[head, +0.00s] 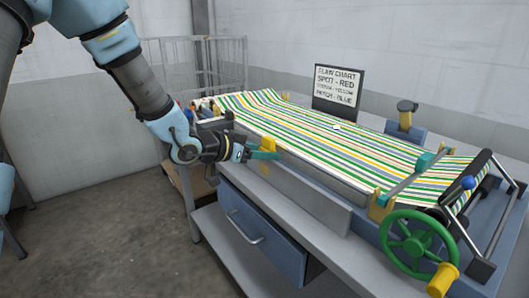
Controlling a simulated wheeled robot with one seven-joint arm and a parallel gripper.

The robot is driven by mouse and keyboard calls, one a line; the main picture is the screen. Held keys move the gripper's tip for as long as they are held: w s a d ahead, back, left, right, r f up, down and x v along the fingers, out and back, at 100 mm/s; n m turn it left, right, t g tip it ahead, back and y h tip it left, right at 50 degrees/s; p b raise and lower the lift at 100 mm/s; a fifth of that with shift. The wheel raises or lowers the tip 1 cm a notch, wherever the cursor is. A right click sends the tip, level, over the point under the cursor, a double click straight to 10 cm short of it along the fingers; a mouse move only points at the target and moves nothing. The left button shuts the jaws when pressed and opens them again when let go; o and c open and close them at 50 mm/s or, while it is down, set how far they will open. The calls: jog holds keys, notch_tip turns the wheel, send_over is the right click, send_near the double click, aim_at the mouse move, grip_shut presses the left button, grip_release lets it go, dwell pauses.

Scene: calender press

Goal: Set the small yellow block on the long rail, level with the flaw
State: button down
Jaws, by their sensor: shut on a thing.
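My gripper (262,155) is at the front edge of the striped cloth, its teal fingers pointing right. It is shut on the small yellow block (267,143), which shows above and below the fingers. The long rail (305,190) is a grey strip along the front of the table, just below and right of the gripper. I cannot tell whether the block touches it. The striped cloth (320,135) runs lengthwise across the press. A small pale mark (336,126) on it, below the chart, may be the flaw; its kind is too small to tell.
A green handwheel (418,238) and roller frame stand at the right end. Small coloured things (190,110) lie at the left end, partly behind my arm. A blue drawer (260,235) is below.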

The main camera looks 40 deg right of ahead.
jog(key=shift+s+a+f, duration=0.1)
jog(key=shift+a+f, duration=0.1)
jog(key=shift+f, duration=0.4)
jog(key=shift+c, duration=1.3)
grip_release()
jog(key=shift+d, duration=0.1)
jog(key=r+v, duration=0.1)
jog(key=v, duration=1)
jog(key=shift+w+d+b, duration=0.25)
jog(key=shift+b, duration=0.1)
